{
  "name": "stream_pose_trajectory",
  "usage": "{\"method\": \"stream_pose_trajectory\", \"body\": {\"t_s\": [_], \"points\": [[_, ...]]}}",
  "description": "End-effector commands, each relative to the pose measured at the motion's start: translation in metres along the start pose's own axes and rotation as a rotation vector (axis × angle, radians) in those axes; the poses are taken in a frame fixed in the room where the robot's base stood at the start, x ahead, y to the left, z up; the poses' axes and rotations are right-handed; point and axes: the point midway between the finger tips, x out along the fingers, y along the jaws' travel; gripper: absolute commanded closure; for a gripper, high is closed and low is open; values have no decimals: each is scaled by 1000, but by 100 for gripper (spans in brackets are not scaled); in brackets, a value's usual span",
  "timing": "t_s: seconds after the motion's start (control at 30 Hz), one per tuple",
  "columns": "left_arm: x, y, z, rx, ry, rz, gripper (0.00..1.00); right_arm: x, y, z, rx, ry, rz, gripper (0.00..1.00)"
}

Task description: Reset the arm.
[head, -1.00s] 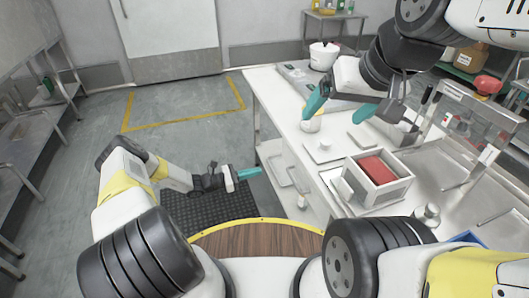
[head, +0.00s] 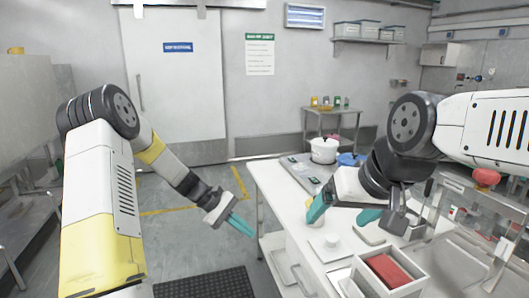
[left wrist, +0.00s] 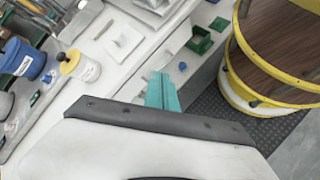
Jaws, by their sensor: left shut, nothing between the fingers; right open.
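My left gripper (head: 241,225) hangs in the air left of the white table (head: 268,190) in the head view, its teal fingers together and empty. Its teal fingers also show in the left wrist view (left wrist: 162,92). My right gripper (head: 343,212) is above the table, with its teal fingers spread apart. A small cup (head: 310,214) stands on the table, partly hidden behind one right finger.
A white pot (head: 324,150) and a blue container (head: 350,160) stand at the table's far end. A small rear table (head: 334,115) holds several jars. Floor is open left of the table. Shelving (head: 18,240) lines the left wall.

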Motion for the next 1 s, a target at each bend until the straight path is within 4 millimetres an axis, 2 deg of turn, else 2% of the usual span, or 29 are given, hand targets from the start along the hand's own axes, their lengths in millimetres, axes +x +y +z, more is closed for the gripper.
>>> {"method": "stream_pose_trajectory", "body": {"t_s": [0.03, 0.27, 0.5, 0.8, 1.0], "points": [[-15, 3, 18, 60, 46, -37, 100, 0, 0, 0, 0, 0, 0, 14], [-72, -2, 88, 306, 238, -185, 100, 0, 0, 0, 0, 0, 0, 14], [-125, -23, 160, 549, 439, -301, 100, 0, 0, 0, 0, 0, 0, 14], [-171, -68, 235, 823, 678, -388, 100, 0, 0, 0, 0, 0, 0, 14], [-184, -95, 261, 944, 787, -409, 100, 0, 0, 0, 0, 0, 0, 14]]}}
